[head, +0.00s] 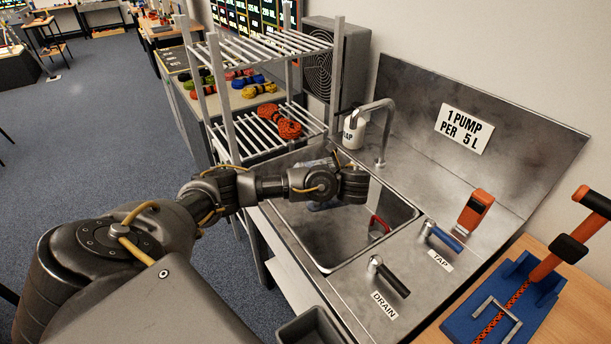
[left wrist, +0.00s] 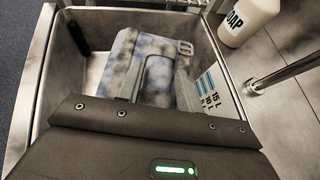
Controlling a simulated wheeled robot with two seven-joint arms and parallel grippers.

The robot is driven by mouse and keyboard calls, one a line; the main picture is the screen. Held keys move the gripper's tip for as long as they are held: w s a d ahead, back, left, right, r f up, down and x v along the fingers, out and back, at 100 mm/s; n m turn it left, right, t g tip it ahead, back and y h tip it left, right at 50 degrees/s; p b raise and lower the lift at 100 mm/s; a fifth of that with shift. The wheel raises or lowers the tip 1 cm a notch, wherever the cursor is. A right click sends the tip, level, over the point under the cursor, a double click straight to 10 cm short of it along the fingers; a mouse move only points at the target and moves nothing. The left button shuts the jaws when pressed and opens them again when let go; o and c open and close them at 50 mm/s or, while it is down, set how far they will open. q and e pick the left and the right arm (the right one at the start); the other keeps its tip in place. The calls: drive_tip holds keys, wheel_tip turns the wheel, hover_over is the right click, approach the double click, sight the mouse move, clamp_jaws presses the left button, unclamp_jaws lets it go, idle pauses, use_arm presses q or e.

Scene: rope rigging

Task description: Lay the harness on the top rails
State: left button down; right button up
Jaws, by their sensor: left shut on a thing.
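The harness (left wrist: 150,72), a pale blue and grey mottled piece with grey straps and a buckle, is in the left wrist view, above or inside the metal sink (head: 330,258). In the head view only small bluish parts of it (head: 320,206) show around my arm. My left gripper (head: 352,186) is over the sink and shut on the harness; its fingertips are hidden. The top rails (head: 262,46) are the upper level of a metal rack behind and left of the sink. My right gripper is not in view.
A soap bottle (head: 354,130) and a tap spout (head: 384,125) stand at the sink's back edge. Drain (head: 390,277) and tap (head: 443,237) levers are at its right. Coiled orange rope (head: 280,120) lies on the rack's lower rails. The top rails look clear.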

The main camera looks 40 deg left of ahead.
use_arm(q)
drive_tip(key=s+d+r+m+t+h, duration=0.3)
drive_tip(key=d+r+m+h, duration=0.2)
drive_tip(key=d+r, duration=0.4)
drive_tip(key=s+d+r+m+t+h, duration=0.2)
drive_tip(key=d+r+m+h, duration=0.3)
drive_tip(key=d+r, duration=0.5)
drive_tip(key=shift+s+r+m+t, duration=0.15)
drive_tip(key=shift+s+m+t, duration=0.25)
drive_tip(key=shift+s+m, duration=0.25)
